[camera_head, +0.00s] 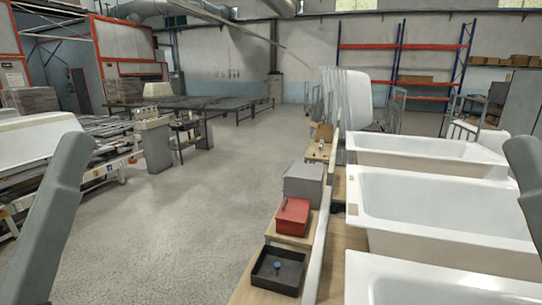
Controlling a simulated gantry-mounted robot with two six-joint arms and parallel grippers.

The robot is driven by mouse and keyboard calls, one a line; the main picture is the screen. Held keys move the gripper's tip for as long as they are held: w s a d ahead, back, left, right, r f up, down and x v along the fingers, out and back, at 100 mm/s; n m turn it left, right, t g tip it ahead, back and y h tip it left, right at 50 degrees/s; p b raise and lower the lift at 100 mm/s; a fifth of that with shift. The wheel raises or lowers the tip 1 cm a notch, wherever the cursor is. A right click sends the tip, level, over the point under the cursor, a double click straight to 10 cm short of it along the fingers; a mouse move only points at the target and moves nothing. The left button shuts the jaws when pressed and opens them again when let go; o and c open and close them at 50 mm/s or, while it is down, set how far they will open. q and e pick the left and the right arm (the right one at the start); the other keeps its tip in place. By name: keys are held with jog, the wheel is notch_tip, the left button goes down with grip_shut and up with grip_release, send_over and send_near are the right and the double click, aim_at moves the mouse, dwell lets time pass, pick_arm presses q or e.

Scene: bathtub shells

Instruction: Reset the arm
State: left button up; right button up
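My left arm comes in at the left edge of the head view as a grey link, and a grey link of my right arm shows at the right edge. Neither gripper is in the picture, so their state does not show. Several white bathtub shells (437,203) stand in a row on the right, one behind another.
Left of the tubs runs a wooden bench (253,290) with a black tray (278,270) holding a small blue item, a red box (293,216) and a grey box (304,183). Machinery (110,150) stands at left. The grey floor (185,220) between is clear.

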notch_tip(320, 180, up, 31)
jog(key=p, duration=2.7)
jog(key=shift+f, duration=0.2)
